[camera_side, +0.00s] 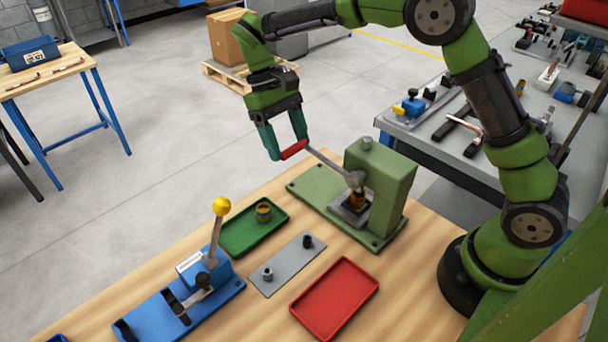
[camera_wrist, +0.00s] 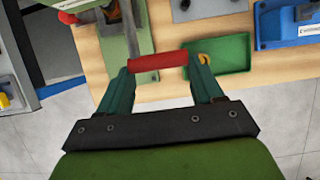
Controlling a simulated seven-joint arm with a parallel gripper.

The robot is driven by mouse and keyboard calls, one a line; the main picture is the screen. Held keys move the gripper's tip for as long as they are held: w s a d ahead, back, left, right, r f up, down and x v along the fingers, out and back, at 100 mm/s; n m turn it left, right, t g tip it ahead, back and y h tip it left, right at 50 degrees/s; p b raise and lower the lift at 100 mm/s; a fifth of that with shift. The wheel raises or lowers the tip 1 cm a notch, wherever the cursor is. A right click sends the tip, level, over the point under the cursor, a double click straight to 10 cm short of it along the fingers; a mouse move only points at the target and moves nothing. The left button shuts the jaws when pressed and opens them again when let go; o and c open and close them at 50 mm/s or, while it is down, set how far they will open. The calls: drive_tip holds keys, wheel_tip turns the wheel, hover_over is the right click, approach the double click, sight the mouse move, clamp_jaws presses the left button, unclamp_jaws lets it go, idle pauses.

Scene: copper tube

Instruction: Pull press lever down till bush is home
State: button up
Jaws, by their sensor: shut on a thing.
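The green press (camera_side: 380,185) stands on its green base plate at the table's back right. Its lever (camera_side: 330,164) slopes from the press body up and left to a red grip (camera_side: 294,150). My gripper (camera_side: 287,150) is shut on the red grip, with a finger at each end of it; the red grip also lies between the fingers in the wrist view (camera_wrist: 157,62). Under the press head a brownish bush (camera_side: 357,199) sits above a grey block (camera_side: 350,210). How deep the bush sits cannot be told.
A green tray (camera_side: 240,236) holds a ring-like part (camera_side: 264,212). Space left of the raised lever is clear.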

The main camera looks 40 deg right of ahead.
drive_tip(key=shift+a+f, duration=0.1)
drive_tip(key=shift+f, duration=0.2)
drive_tip(key=o, duration=1.5)
drive_tip(key=shift+o, duration=0.2)
drive_tip(key=shift+r, duration=0.15)
drive_tip(key=v, duration=0.7)
drive_tip(key=shift+r, duration=0.15)
drive_tip(key=shift+w, duration=0.1)
